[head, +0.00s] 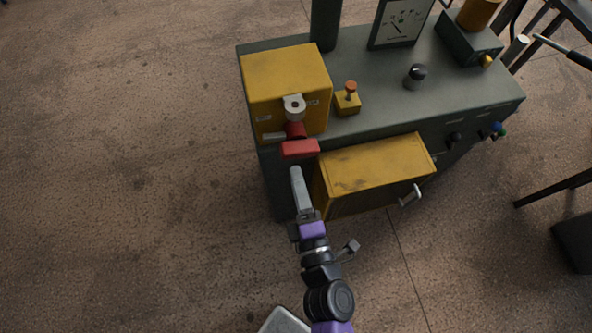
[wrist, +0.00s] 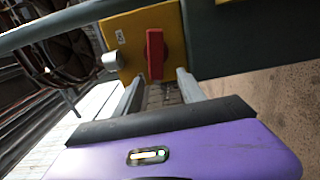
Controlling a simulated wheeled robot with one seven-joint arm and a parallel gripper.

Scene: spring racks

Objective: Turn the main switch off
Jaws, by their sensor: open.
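The main switch is a yellow box (head: 285,75) at the left end of the grey-green cabinet top, with a red handle (head: 300,149) sticking out from its front. In the wrist view the red handle (wrist: 155,55) stands upright in the picture on the yellow face (wrist: 125,32). A small label shows on that face; its writing is too small to read. My gripper (head: 296,172) is just in front of the handle. In the wrist view its two fingers (wrist: 160,78) are apart, with the handle's lower end in line with the gap. Whether they touch it I cannot tell.
A silver round fitting (head: 294,106) sits on the box front beside the handle. A yellow drawer-like box (head: 372,170) juts from the cabinet (head: 460,85) right of my gripper. An orange-topped button (head: 349,98), black knob (head: 416,76) and gauge (head: 402,22) stand on top. Floor at left is clear.

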